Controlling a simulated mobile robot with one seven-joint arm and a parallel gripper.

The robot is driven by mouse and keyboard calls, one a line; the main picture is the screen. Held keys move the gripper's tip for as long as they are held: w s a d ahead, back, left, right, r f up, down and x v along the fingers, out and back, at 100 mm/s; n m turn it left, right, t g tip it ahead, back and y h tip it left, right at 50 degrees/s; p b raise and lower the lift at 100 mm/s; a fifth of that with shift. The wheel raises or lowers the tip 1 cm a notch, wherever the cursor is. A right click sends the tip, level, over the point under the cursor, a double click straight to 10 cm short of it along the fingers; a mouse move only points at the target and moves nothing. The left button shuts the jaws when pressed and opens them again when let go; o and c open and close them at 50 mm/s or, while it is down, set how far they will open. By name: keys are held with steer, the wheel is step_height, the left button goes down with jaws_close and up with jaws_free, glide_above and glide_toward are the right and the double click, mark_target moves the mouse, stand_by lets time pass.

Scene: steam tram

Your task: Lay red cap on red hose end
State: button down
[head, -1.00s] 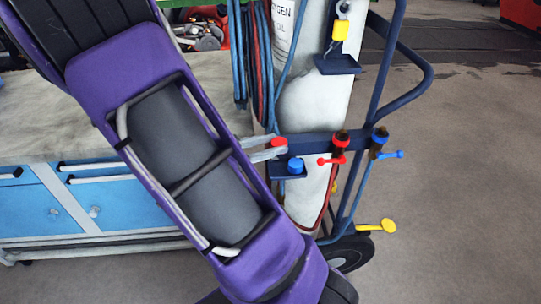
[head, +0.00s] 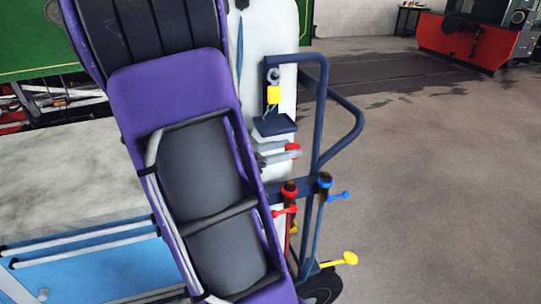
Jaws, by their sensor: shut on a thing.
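My gripper (head: 284,154) is shut on the red cap (head: 293,149), whose red edge shows at the fingertips. It holds the cap in the air in front of the white cylinder. The red hose end (head: 289,189) is on the trolley's cross bar, below the cap and apart from it, with a red lever at its side. The blue hose end (head: 325,181) stands to its right with a blue lever. My purple arm hides much of the cylinder and the bar's left part.
A yellow padlock (head: 274,95) hangs on a blue bracket above my gripper. The blue trolley handle (head: 349,120) curves to the right. A workbench (head: 60,195) stands at left. The floor at right is clear.

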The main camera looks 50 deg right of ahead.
step_height(320, 180, down, 7)
steer(key=b, duration=0.6)
steer(key=shift+r+p, duration=0.15)
steer(key=shift+p, duration=0.45)
stand_by(0.7)
steer(key=shift+f, duration=0.25)
stand_by(0.4)
steer(key=shift+f+b, duration=0.35)
steer(key=shift+f, duration=0.2)
steer(key=shift+f, duration=0.8)
stand_by(1.7)
steer(key=shift+c, duration=1.7)
jaws_free()
steer(key=shift+r, duration=0.1)
